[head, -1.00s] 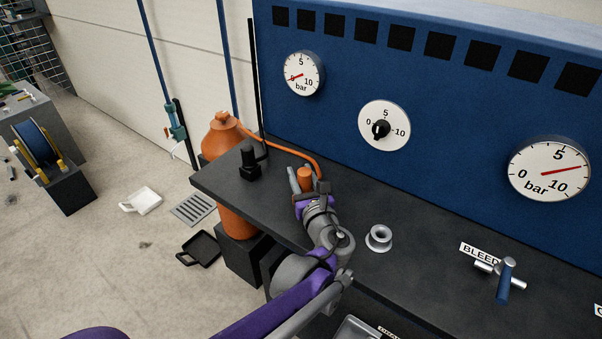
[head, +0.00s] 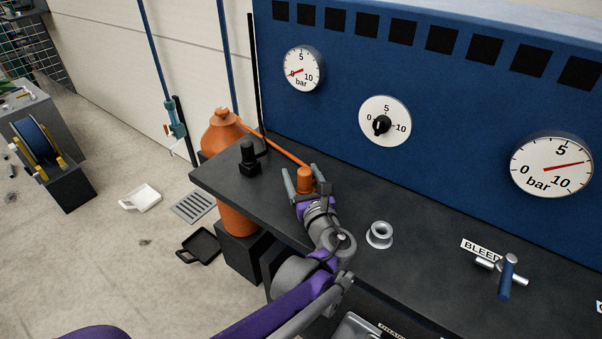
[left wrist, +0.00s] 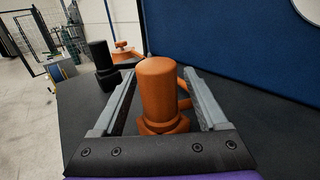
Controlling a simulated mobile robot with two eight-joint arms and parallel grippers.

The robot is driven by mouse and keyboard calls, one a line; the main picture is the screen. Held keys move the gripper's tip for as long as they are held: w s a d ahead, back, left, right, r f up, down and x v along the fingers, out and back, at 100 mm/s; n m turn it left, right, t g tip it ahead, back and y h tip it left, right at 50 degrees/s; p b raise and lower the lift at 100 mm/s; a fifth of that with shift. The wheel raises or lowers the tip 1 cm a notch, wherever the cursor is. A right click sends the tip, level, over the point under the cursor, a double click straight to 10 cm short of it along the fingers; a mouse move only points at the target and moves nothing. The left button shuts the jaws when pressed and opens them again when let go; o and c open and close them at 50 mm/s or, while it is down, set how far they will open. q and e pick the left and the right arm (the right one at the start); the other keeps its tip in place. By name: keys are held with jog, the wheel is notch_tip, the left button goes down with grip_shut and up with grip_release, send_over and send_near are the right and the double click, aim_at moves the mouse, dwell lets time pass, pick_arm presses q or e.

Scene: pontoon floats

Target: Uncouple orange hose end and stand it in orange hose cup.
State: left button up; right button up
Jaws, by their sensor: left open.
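The orange hose end (head: 304,181) is a thick upright cylinder on the dark bench. In the left wrist view the orange hose end (left wrist: 158,88) stands between my fingers, with a wider orange collar at its foot. My left gripper (head: 301,170) is open around it; in the left wrist view the gripper (left wrist: 160,72) shows a finger on each side. The orange hose (head: 275,144) runs from the orange cylinder towards it. What lies under the hose end is hidden, and I cannot identify the orange hose cup. My right gripper is out of view.
A black fitting (head: 250,160) stands at the bench's left end. A silver flanged ring (head: 379,235) and a blue-handled valve (head: 506,277) are to the right. The blue gauge panel (head: 440,100) rises behind. An orange gas cylinder (head: 222,135) stands beside the bench (head: 420,240).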

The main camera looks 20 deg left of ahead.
pick_arm(q)
jog(key=v, duration=1)
jog(key=shift+s+d, duration=0.15)
